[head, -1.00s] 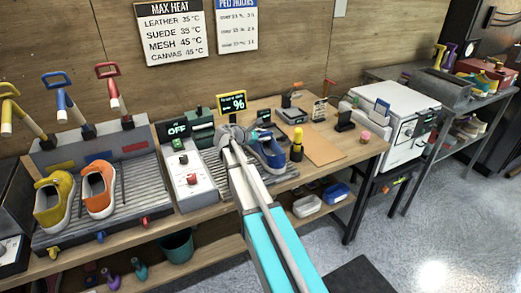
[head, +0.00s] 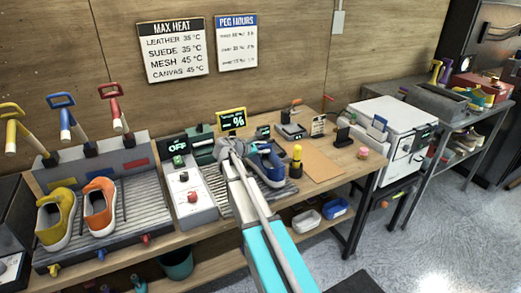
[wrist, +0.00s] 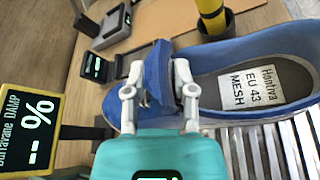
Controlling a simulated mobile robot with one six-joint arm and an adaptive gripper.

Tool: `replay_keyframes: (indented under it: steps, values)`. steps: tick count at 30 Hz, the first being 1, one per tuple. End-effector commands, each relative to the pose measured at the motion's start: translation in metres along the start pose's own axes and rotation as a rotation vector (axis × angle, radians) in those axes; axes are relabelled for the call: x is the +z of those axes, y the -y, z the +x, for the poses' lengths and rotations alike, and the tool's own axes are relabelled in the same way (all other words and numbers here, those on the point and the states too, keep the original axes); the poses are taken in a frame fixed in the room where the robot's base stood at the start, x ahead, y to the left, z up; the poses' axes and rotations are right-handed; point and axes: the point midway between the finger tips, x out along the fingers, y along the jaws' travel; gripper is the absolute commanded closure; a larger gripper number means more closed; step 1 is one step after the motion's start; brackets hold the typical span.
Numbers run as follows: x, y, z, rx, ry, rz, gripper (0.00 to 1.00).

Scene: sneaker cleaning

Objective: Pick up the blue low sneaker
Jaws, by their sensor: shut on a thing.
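The blue low sneaker (head: 268,165) stands on a ribbed metal rack (head: 292,187) on the wooden bench in the head view. In the wrist view the blue sneaker (wrist: 230,75) lies across the picture, its insole label reading "Hontiva EU 43 MESH". My gripper (wrist: 160,88) is shut on part of the sneaker's blue upper, with one finger on each side of it. In the head view my arm hides the gripper's fingers and part of the sneaker. The sole seems to be at rack level; I cannot tell whether it touches.
A yellow-framed "%" display (head: 232,119) stands behind the sneaker. A yellow-black bottle (head: 296,161) stands close to its right. A control box (head: 190,192) is at left, with yellow (head: 55,215) and orange (head: 99,205) sneakers beyond. A brown mat (head: 322,167) lies to the right.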

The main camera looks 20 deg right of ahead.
Motion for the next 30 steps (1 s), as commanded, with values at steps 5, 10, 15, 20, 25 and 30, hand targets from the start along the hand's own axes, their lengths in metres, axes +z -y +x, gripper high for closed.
replay_keyframes:
  steps: [5, 10, 15, 20, 25, 30]
  values:
    - [0.020, -0.011, -0.008, 0.001, 0.001, 0.000, 1.00]
    - [0.035, -0.020, -0.015, 0.001, 0.001, 0.000, 1.00]
    - [0.048, -0.027, -0.020, 0.001, 0.001, 0.000, 1.00]
    - [0.056, -0.032, -0.024, 0.001, 0.001, 0.000, 1.00]
    - [0.061, -0.035, -0.026, 0.001, 0.001, -0.001, 1.00]
    - [0.063, -0.036, -0.027, 0.001, 0.001, -0.001, 1.00]
